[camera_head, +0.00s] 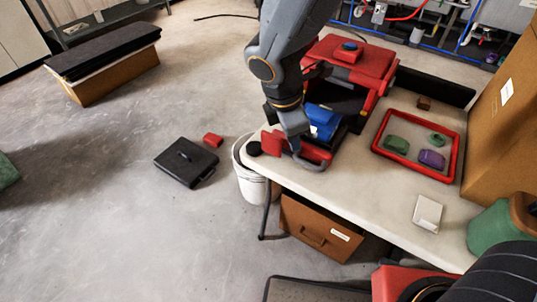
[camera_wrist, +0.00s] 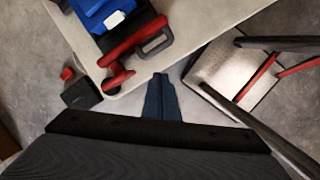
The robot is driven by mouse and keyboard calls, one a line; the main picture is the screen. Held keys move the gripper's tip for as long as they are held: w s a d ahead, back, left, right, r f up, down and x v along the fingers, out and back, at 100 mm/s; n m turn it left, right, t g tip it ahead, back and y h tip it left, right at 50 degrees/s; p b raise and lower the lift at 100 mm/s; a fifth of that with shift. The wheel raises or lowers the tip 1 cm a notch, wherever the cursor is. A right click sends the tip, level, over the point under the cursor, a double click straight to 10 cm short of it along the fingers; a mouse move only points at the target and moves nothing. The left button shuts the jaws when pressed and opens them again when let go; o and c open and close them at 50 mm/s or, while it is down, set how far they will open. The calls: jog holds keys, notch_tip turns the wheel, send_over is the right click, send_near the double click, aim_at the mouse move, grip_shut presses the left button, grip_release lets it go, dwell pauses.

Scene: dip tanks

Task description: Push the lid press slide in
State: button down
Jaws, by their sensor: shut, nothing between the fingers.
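The red lid press (camera_head: 345,65) stands on the pale table, with its dark slide (camera_head: 352,122) out toward the near edge. A blue block (camera_head: 323,118) sits on the slide; it also shows in the wrist view (camera_wrist: 97,15). The slide's red front with a grey loop handle shows in the wrist view (camera_wrist: 135,42). My gripper (camera_wrist: 160,78) is shut and empty, its tips just off the table edge and apart from the handle in that view. In the head view my gripper (camera_head: 295,148) comes down over the slide's front; its tips are partly hidden there and contact is unclear.
A red-rimmed tray (camera_head: 376,150) with green and purple pieces lies right of the press. A small white box (camera_head: 428,212) is nearer. A white bucket (camera_head: 250,187) stands below the table's left corner. A black case (camera_head: 186,162) and red block (camera_head: 213,140) lie on the floor.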

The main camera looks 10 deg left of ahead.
jog(key=s+a+f+n+t+b, duration=0.1)
jog(key=s+a+f+n, duration=0.1)
jog(key=a+n, duration=0.7)
jog(key=shift+m, duration=0.3)
jog(key=w+f, duration=0.2)
jog(key=f, duration=0.1)
jog(key=w+d+f, duration=0.1)
jog(key=w+f, duration=0.1)
jog(key=f, duration=0.1)
jog(key=w+d+f, duration=0.1)
jog(key=w+f, duration=0.2)
jog(key=shift+f+p, duration=0.25)
jog(key=shift+p, duration=0.05)
